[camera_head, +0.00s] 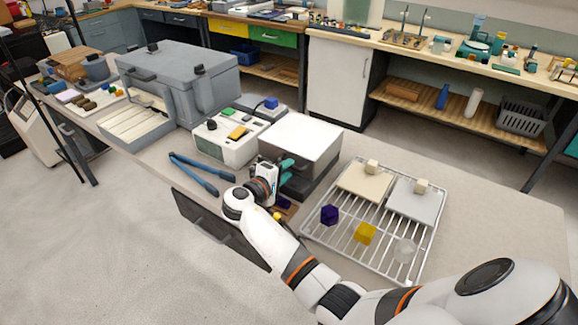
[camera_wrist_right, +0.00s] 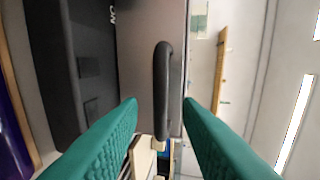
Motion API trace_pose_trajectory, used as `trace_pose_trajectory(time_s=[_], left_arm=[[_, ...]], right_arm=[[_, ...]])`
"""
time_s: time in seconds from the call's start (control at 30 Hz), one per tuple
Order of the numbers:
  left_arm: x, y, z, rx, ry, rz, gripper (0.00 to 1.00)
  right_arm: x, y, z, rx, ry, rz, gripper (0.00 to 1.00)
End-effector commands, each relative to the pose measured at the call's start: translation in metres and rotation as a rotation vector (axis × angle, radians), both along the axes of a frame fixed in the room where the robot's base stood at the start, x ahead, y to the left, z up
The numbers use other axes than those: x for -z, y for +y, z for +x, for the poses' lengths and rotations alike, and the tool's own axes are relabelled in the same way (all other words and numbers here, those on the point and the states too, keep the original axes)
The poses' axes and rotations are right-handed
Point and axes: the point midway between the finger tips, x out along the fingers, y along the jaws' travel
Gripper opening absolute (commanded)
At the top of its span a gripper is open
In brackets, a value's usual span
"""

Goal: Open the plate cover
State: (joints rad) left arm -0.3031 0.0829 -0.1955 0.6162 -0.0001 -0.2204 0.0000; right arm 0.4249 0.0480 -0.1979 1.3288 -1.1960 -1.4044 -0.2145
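The plate cover (camera_head: 303,132) is the silver-grey lid of a box on the bench, with a dark grey base (camera_head: 315,182) beneath it. It looks shut down on that base. In the right wrist view, the cover's metal surface (camera_wrist_right: 137,70) carries a long black bar handle (camera_wrist_right: 162,80). My right gripper (camera_head: 287,170) is at the cover's near left side. Its green fingers (camera_wrist_right: 160,102) are open, one on each side of the handle, with a visible gap at both sides. The handle is hidden behind the gripper in the head view. My left gripper is not in view.
A white device with buttons (camera_head: 225,140) stands close left of the box. Blue-handled pliers (camera_head: 200,172) lie in front of it. To the right, a wire rack (camera_head: 322,236) holds two plates and several small cubes. A large grey case (camera_head: 180,75) stands further left.

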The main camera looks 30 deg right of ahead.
Motion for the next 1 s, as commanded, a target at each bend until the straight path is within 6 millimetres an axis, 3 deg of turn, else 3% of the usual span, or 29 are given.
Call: trace_pose_trajectory(time_s=[0.13, 0.47, 0.7, 1.0], left_arm=[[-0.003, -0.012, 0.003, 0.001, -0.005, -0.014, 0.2], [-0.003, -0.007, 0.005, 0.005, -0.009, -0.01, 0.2], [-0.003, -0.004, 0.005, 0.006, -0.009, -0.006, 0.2], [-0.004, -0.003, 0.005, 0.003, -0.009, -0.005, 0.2]], right_arm=[[0.003, -0.013, 0.005, 0.001, 0.001, 0.0, 0.32], [0.004, -0.017, 0.007, -0.001, 0.0, 0.001, 0.32], [0.004, -0.017, 0.007, -0.001, 0.0, 0.001, 0.0], [0.003, -0.017, 0.008, 0.0, 0.002, 0.006, 0.0]])
